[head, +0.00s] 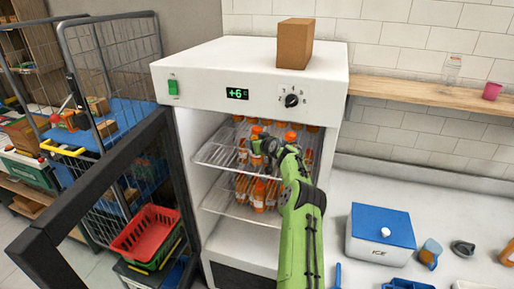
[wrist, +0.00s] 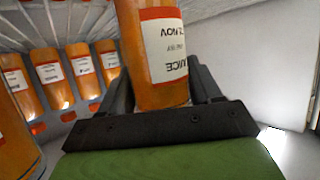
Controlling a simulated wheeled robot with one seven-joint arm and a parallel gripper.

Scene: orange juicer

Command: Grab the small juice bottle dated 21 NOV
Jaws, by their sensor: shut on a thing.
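An orange juice bottle (wrist: 165,95) with a white and red label stands between my gripper's two dark fingers in the wrist view. Its label appears upside down, and part of it reads "NOV"; the digits before that are only partly legible. My gripper (wrist: 160,85) is shut on this bottle. In the head view my green arm reaches into the open white fridge (head: 250,65), and my gripper (head: 262,148) is at the upper wire shelf among the bottles. The held bottle is hard to pick out there.
Several other juice bottles (wrist: 50,75) stand in a row at left in the wrist view, with one close at lower left (wrist: 15,130). More bottles (head: 257,193) stand on the lower shelf. The fridge door (head: 95,200) is open at left. A white inner wall (wrist: 255,65) is at right.

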